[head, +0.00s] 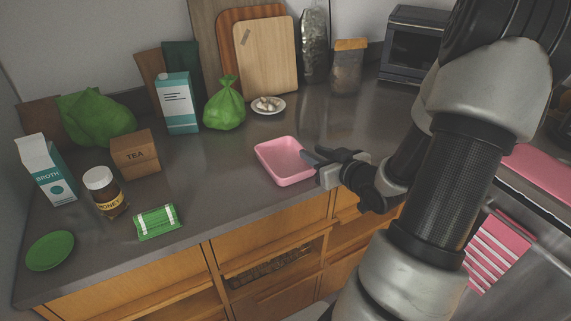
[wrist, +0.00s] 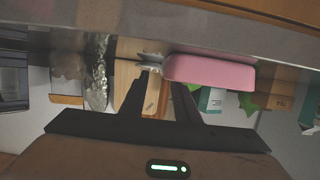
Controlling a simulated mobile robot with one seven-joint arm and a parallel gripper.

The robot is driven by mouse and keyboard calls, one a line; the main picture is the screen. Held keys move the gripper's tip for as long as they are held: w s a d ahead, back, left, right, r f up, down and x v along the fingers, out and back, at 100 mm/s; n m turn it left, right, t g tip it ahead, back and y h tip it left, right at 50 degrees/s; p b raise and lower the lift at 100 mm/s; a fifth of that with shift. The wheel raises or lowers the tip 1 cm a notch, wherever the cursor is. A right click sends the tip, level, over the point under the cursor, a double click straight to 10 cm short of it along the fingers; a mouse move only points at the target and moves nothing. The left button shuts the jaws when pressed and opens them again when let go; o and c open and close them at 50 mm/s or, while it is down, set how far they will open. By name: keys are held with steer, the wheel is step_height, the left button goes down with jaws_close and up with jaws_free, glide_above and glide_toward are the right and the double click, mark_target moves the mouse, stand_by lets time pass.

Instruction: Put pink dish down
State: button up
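The pink dish (head: 285,163) is a shallow, empty rectangular tray. It looks to be upright on the grey counter, near its front edge. It also shows in the wrist view (wrist: 212,73), which is upside down. My gripper (head: 318,156) is at the dish's right side, with one fingertip overlapping the dish's right rim in the head view. In the wrist view a gap shows between my two fingers (wrist: 160,84), and the dish's end lies by the right finger. I see no firm hold on the dish; exact contact is hard to tell.
The counter (head: 215,180) is clear left of the dish. A small plate (head: 268,105) and a green bag (head: 224,107) stand behind it. A green packet (head: 158,222), honey jar (head: 105,192) and tea box (head: 136,152) are further left. Drawers (head: 265,245) lie below the front edge.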

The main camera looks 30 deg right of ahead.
mark_target(285, 160)
steer(key=x, duration=0.3)
steer(key=shift+w+a+f+b, duration=0.3)
steer(key=shift+b, duration=0.1)
steer(key=shift+w+f, duration=0.1)
steer(key=shift+w, duration=0.5)
jaws_close()
